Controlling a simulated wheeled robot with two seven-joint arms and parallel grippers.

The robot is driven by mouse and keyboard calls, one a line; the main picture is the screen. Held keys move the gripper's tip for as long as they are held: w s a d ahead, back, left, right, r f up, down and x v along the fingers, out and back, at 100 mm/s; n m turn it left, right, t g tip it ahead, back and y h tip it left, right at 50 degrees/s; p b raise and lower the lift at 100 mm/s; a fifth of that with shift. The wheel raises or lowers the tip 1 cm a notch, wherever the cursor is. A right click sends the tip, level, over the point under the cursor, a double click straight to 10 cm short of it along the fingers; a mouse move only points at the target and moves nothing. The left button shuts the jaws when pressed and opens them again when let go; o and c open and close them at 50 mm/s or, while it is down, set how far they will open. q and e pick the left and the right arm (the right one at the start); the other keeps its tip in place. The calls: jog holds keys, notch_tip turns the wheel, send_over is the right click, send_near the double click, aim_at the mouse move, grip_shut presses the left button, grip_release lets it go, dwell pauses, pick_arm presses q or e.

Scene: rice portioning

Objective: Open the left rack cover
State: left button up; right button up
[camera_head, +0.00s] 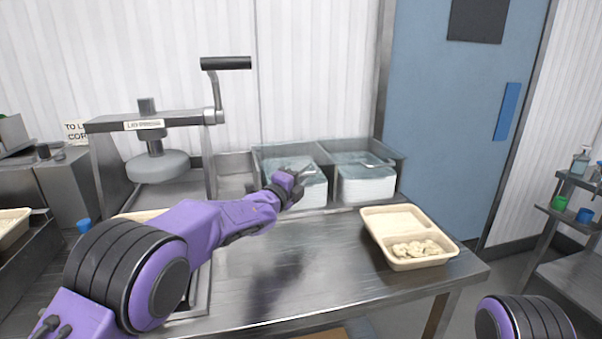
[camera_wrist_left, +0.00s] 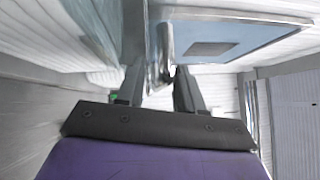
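The left rack (camera_head: 317,194) holds a stack of white trays at the back of the table, under a clear bluish cover (camera_head: 283,164). The cover looks down, lying over the stack. My left gripper (camera_head: 309,171) is at the front of this cover, by its handle, and hides part of it. In the left wrist view the two fingers (camera_wrist_left: 163,72) are apart, with a thin metal piece (camera_wrist_left: 164,50), likely the handle, between or just beyond them. I see no clear grip on it. My right gripper is out of view.
The right rack (camera_head: 366,190) stands close beside, with its own clear cover and handle. A beige container (camera_head: 385,241) with food lies at the table's right. A press (camera_head: 157,166) with a crank stands at left. The table middle (camera_head: 310,250) is clear.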

pick_arm(q)
grip_shut()
jog(key=w+a+r+n+g+p, duration=0.1)
jog(key=w+r+p, duration=0.1)
jog(key=r+p, duration=0.6)
jog(key=w+r+n+y+p, duration=0.1)
jog(key=w+r+p, duration=0.2)
jog(key=r+p, duration=0.6)
jog(key=shift+a+g+p, duration=0.35)
jog(key=shift+g+p, duration=0.05)
jog(key=shift+p, duration=1.55)
jog(key=shift+c, duration=1.3)
grip_release()
jog(key=shift+o, duration=1.3)
jog(key=shift+s, duration=0.1)
